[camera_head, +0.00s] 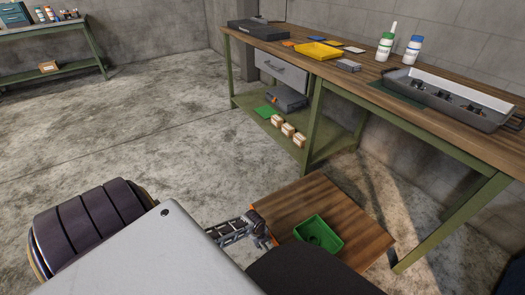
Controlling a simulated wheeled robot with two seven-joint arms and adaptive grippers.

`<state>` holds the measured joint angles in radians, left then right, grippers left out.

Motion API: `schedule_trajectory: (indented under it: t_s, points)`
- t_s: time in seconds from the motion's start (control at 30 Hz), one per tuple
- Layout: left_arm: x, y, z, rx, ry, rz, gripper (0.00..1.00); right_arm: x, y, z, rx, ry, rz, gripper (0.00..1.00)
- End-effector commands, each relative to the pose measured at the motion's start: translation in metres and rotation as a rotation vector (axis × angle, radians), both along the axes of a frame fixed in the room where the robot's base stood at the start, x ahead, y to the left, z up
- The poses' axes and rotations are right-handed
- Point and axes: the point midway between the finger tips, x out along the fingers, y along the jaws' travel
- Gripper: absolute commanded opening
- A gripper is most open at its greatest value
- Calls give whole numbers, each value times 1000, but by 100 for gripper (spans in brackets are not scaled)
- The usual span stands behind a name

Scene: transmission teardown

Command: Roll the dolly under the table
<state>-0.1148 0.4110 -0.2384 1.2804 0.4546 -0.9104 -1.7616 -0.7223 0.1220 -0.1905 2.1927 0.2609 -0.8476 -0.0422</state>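The dolly (355,213) is a low platform with a brown wooden top and orange at its corners. It stands on the floor in front of the table's open bay, its far edge by the opening and its right corner close to a green leg. Its wheels are hidden. The table (365,84) is a long workbench with a wooden top and green frame. My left gripper (262,235) is at the dolly's left edge; its fingers are small and partly hidden, so I cannot tell their grip. My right gripper does not show.
A green bin (318,234) sits on the dolly. The table's left bay has a drawer (282,70) and a lower shelf (322,144) with boxes; a green leg (314,125) borders the open bay. A grey tray (450,98) lies on top. Floor at left is clear.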

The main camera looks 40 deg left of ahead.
Motion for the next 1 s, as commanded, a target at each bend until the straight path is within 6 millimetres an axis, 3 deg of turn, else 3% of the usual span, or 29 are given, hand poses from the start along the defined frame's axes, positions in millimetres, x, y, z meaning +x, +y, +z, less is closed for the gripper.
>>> schedule_trajectory:
  t_s: [0.47,0.73,1.0]
  points:
    - [1,0,-5,0,0,0,34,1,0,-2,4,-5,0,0]
    - [1,0,-5,0,0,0,0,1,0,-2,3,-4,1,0]
    - [1,0,-5,0,0,0,0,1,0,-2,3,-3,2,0]
